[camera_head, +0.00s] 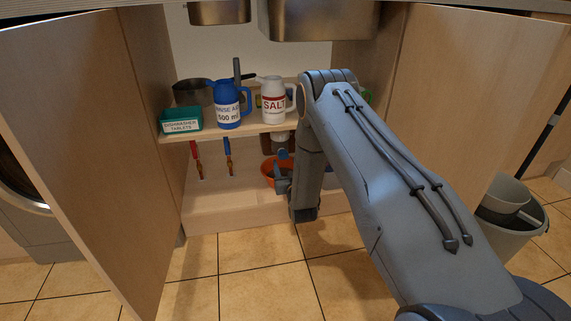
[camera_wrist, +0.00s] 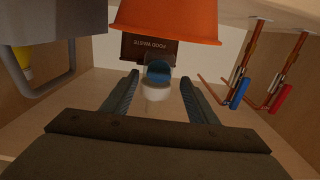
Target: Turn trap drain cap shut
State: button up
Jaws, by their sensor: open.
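The blue trap drain cap (camera_wrist: 158,73) sits on a white trap body (camera_wrist: 155,92) in the middle of the wrist view. My gripper (camera_wrist: 159,80) is open, with one dark finger on each side of the cap in the picture. Gaps show between cap and fingers, and I cannot tell whether the fingertips reach its depth. In the head view my gripper (camera_head: 284,177) is inside the cupboard below the shelf, close to the trap (camera_head: 279,137). My arm hides part of that area.
An orange bowl (camera_wrist: 168,22) and a brown food waste box (camera_wrist: 150,48) are close by. Pipes with blue (camera_wrist: 239,93) and red (camera_wrist: 281,98) valve handles stand at the side. The shelf (camera_head: 228,132) above carries a blue jug (camera_head: 228,104) and a salt jug (camera_head: 273,100).

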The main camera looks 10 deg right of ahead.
aim_at(284, 158)
jog(key=shift+w+b, duration=0.55)
jog(key=shift+w, duration=1)
jog(key=shift+d, duration=0.1)
jog(key=shift+c, duration=0.3)
jog(key=c, duration=1)
jog(key=shift+o, duration=0.2)
